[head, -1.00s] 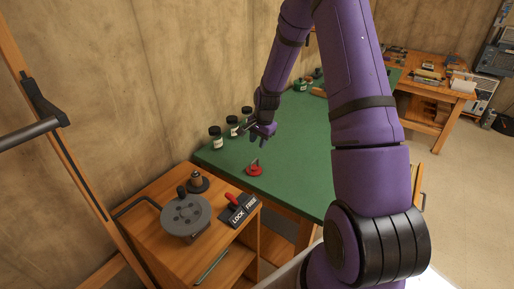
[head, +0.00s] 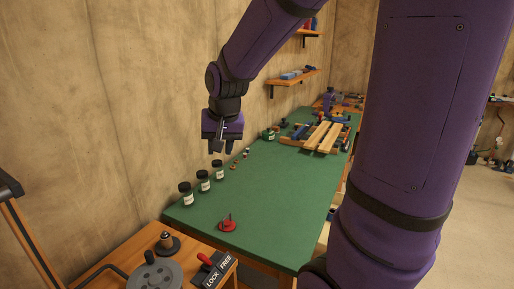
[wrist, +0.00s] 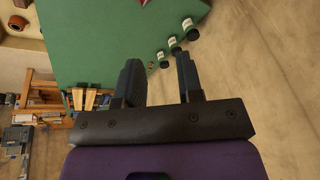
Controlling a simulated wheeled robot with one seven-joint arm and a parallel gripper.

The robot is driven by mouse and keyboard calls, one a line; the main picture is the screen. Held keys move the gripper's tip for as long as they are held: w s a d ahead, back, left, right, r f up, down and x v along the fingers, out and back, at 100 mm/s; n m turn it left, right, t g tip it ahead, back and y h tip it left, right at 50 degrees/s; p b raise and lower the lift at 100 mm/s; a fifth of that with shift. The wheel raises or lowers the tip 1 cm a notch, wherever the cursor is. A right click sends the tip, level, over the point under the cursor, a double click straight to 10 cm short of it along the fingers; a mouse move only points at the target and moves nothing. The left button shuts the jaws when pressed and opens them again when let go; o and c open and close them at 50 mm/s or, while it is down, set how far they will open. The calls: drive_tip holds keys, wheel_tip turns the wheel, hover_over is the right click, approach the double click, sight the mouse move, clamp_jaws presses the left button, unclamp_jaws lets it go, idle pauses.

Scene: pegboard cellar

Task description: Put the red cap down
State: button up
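The red cap (head: 228,227), a flat red round piece with a thin upright post, lies on the near part of the green bench top (head: 262,205). In the wrist view only a bit of red (wrist: 143,2) shows at the top edge. My gripper (head: 223,148) is raised near the wall, beyond and above the cap and well apart from it. The wrist view shows its two fingers (wrist: 158,62) spread with nothing between them.
Several dark-lidded jars (head: 204,181) stand along the wall side of the bench. Wooden slats (head: 323,135) and tools lie at the far end. A wooden cabinet with a LOCK/FREE lever (head: 206,258) stands at the near left. The bench's middle is clear.

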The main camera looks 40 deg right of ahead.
drive_tip(key=s+a+r+n, duration=0.1)
drive_tip(key=s+r+n, duration=0.1)
drive_tip(key=s, duration=0.4)
drive_tip(key=s+a+r+n+t, duration=0.1)
drive_tip(key=s+a+r+n, duration=0.1)
drive_tip(key=s, duration=0.5)
drive_tip(key=s+a+r+n, duration=0.2)
drive_tip(key=s+r, duration=0.1)
drive_tip(key=s, duration=0.3)
drive_tip(key=shift+s+r+t, duration=0.2)
drive_tip(key=shift+r+t, duration=0.1)
